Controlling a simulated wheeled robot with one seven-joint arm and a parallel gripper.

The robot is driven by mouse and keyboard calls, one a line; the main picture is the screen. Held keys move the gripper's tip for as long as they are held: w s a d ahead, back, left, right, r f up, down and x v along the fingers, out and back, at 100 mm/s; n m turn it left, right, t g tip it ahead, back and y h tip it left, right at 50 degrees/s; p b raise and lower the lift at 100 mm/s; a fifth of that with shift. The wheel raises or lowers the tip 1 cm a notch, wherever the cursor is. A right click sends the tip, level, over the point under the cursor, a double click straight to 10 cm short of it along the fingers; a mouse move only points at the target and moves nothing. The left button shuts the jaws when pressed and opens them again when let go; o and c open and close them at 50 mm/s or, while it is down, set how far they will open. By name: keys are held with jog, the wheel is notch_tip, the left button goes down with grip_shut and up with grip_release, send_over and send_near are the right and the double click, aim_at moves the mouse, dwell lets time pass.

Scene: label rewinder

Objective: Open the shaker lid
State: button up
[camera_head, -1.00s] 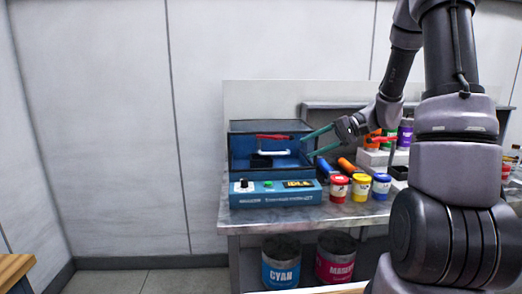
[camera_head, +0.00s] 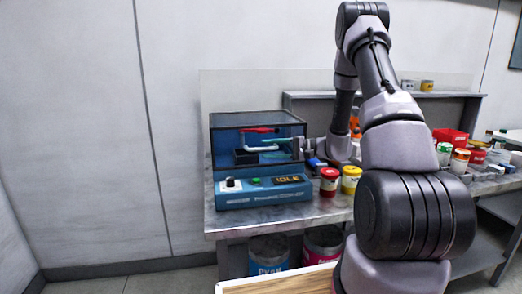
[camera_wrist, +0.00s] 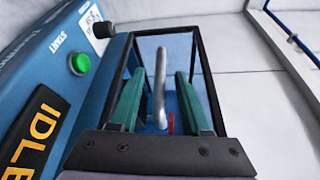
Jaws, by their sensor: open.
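The shaker is a blue machine (camera_head: 262,192) at the left end of the bench, with a dial, a green START button (camera_wrist: 80,63) and an IDLE display (camera_head: 288,180). Its clear, dark-framed lid (camera_head: 258,120) appears down over the chamber. A pale bar handle (camera_head: 264,148) is on the lid's front; it also shows in the wrist view (camera_wrist: 159,85). My gripper (camera_wrist: 160,77) has green fingers, open, one on each side of the handle with gaps showing.
A red pot (camera_head: 329,182) and a yellow pot (camera_head: 350,180) stand right of the shaker, close to my arm. More pots and a red bin (camera_head: 450,142) are farther right. Large ink cans (camera_head: 268,255) stand under the bench. The wall left of the shaker is clear.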

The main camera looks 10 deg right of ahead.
aim_at(255, 138)
jog(key=shift+x, duration=1.6)
jog(key=shift+c, duration=0.4)
grip_shut()
